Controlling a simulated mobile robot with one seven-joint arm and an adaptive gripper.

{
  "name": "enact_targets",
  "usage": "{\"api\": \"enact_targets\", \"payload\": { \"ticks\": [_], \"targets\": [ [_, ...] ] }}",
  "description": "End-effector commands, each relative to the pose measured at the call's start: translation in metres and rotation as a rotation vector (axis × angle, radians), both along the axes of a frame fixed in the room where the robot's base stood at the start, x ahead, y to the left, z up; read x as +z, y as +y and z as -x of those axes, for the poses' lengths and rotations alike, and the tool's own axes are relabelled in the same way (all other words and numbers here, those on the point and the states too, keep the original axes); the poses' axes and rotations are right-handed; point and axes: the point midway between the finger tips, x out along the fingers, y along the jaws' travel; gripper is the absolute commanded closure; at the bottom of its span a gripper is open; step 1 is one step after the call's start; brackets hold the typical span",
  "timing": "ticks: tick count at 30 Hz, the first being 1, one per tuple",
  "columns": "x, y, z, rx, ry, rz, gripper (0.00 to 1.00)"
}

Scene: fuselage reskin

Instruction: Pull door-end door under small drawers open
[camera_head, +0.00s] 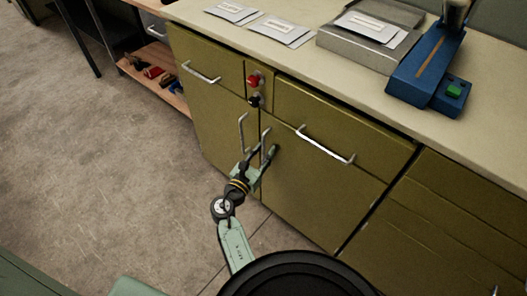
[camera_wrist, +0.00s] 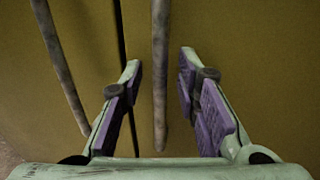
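Two olive cabinet doors meet under the drawers, a left door (camera_head: 208,124) and a right door (camera_head: 316,196). Each has a vertical metal bar handle near the seam: the left handle (camera_head: 242,131) and the right handle (camera_head: 265,144). My gripper (camera_head: 261,160) is at the right handle. In the wrist view my gripper (camera_wrist: 160,62) is open, with its purple-padded fingers on either side of the right handle (camera_wrist: 160,100) and visible gaps to both. The left handle (camera_wrist: 62,68) lies outside the left finger. Both doors look shut.
Drawers with horizontal handles (camera_head: 324,145) sit above the doors. A red knob (camera_head: 253,80) and a black knob (camera_head: 254,100) stick out above the seam. The countertop (camera_head: 310,67) holds packets and a blue device (camera_head: 430,62). Open floor (camera_head: 95,150) lies left.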

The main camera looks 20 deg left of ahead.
Motion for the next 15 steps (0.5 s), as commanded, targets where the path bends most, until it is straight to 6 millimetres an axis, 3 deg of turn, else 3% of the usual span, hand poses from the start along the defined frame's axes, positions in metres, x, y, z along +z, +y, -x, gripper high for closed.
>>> {"api": "enact_targets", "payload": {
  "ticks": [3,15],
  "targets": [
    [-0.0001,-0.0001,0.0002,0.000,0.000,0.000,0.72],
    [-0.0001,0.0000,0.0004,0.000,0.000,0.000,0.99]
  ]
}}
